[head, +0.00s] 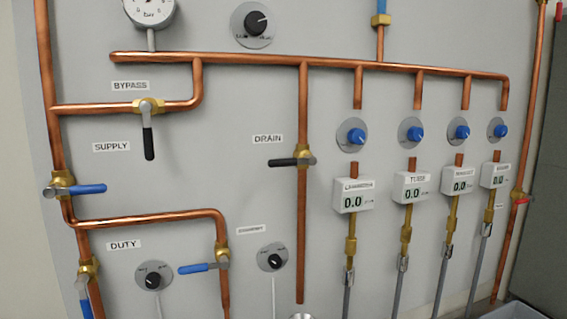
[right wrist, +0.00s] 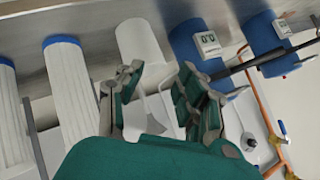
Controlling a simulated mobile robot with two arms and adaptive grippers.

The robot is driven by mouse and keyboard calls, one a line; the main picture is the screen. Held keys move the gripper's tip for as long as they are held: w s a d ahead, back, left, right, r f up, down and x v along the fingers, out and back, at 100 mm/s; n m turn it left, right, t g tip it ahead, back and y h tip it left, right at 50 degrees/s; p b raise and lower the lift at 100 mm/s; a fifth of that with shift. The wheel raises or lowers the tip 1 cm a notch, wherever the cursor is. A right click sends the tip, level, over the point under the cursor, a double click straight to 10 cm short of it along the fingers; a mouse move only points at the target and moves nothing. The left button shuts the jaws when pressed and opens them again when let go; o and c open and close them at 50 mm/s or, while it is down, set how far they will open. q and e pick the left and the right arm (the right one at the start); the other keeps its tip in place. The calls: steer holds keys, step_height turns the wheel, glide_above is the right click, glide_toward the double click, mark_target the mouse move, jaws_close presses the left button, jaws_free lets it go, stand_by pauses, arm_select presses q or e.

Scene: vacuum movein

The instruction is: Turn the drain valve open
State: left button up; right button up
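The drain valve (head: 305,156) is a brass body on a vertical copper pipe, below the label DRAIN (head: 268,139) in the head view. Its black lever (head: 283,162) lies about horizontal, pointing left across the pipe. Neither gripper shows in the head view, and nothing touches the lever. My right gripper (right wrist: 158,82) shows in the right wrist view with its green and grey fingers apart and nothing between them. The drain valve cannot be made out in that view. My left gripper is in neither view.
The bypass valve's black lever (head: 148,143) hangs down. Blue levers sit on the supply valve (head: 88,189) and duty valve (head: 195,268). Several blue knobs and meters (head: 353,195) stand right of the drain pipe. White and blue cylinders (right wrist: 75,85) lie beyond my right gripper.

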steer(key=w+a+r+t+y, duration=0.1)
steer(key=w+r+y, duration=0.1)
steer(key=w+r, duration=0.35)
steer(key=w+r+t+y, duration=0.1)
steer(key=w+r+y, duration=0.15)
steer(key=r, duration=0.55)
steer(key=y, duration=0.9)
glide_toward(283, 163)
steer(key=shift+g, duration=0.3)
steer(key=p+x, duration=0.2)
steer(key=x, duration=0.1)
steer(key=p+x, duration=0.3)
steer(key=w+p+x, duration=0.1)
steer(key=p+x, duration=0.2)
steer(key=shift+r, duration=0.2)
steer(key=shift+w+a, duration=0.15)
steer(key=shift+a, duration=0.2)
jaws_close()
